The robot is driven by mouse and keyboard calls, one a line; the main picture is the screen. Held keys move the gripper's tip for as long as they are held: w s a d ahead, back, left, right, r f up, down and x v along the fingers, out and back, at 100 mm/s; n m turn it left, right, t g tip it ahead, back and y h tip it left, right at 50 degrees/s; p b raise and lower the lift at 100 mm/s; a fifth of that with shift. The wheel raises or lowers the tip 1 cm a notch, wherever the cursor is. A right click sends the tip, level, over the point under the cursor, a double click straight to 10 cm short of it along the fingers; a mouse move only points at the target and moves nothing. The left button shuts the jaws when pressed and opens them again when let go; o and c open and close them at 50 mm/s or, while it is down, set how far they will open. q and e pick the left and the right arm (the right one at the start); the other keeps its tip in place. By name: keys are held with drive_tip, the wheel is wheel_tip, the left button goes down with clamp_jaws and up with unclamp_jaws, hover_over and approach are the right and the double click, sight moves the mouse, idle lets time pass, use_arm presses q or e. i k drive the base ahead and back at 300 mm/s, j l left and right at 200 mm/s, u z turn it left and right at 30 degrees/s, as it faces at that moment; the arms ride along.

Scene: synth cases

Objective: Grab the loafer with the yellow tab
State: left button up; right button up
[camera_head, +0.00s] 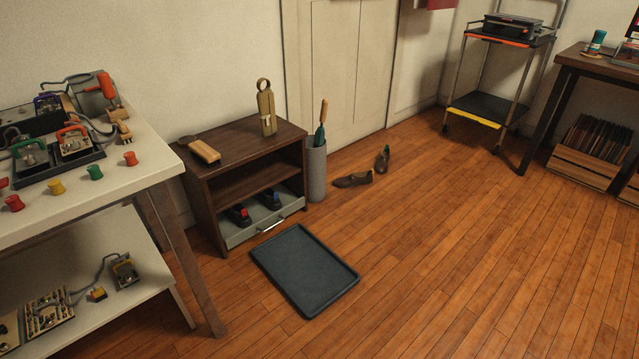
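Two brown shoes lie apart on the wooden floor beside the grey cylinder: one on its sole (353,180), and one farther back (382,159) pointing another way. I cannot make out a yellow tab on either. Two dark shoes sit in the grey pull-out drawer (232,240) of the brown cabinet, one with a red patch (239,216) and one with a blue patch (270,199). No yellow tab is clear on these either. Neither of my grippers shows in the head view.
An empty dark tray (307,268) lies on the floor before the cabinet (205,185). A grey cylinder (316,172) holds an umbrella-like item. A white workbench (140,160) stands left, a cart (487,108) and wooden crate (583,168) right. The floor at centre right is clear.

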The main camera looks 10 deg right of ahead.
sight(365, 177)
drive_tip(key=i+l+u, duration=0.15)
drive_tip(key=u, duration=0.35)
drive_tip(key=i+l+u, duration=0.1)
drive_tip(key=l+u, duration=0.15)
drive_tip(key=u, duration=0.25)
drive_tip(key=l+u, duration=0.3)
drive_tip(key=u, duration=0.2)
drive_tip(key=i+l, duration=0.1)
drive_tip(key=l, duration=1.5)
drive_tip(key=i+l, duration=0.15)
drive_tip(key=l, duration=1.45)
drive_tip(key=i+l, duration=0.15)
drive_tip(key=l, duration=0.6)
drive_tip(key=i+l, duration=0.1)
drive_tip(key=l, duration=1.5)
drive_tip(key=i+z, duration=0.05)
